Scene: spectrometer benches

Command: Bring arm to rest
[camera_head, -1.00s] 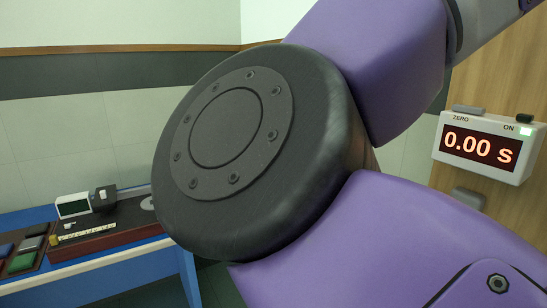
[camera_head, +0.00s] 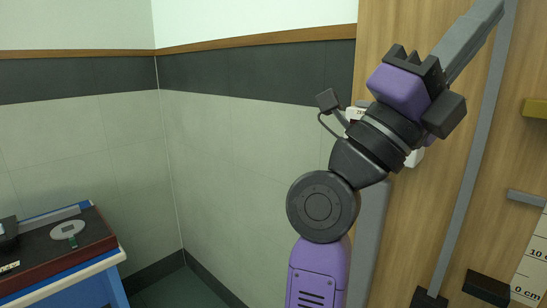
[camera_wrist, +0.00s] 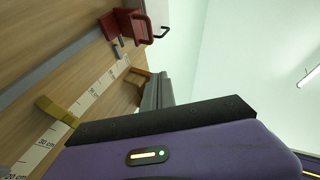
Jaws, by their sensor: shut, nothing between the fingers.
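My arm rises in the head view from a purple lower link through a round black joint to a dark wrist and a purple hand. My gripper (camera_head: 488,14) points up and to the right, with its grey fingers together and nothing between them. The fingers also show in the wrist view (camera_wrist: 158,88), beyond the black edge of the purple hand. The gripper appears in front of the wooden panel (camera_head: 392,225); whether it touches anything there cannot be told.
A white timer box (camera_head: 415,158) is mostly hidden behind my wrist. A scale (camera_wrist: 88,98), a yellow block (camera_wrist: 56,110) and a red clamp (camera_wrist: 128,25) are on the panel. A blue bench (camera_head: 85,285) stands at left. The wall between is bare.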

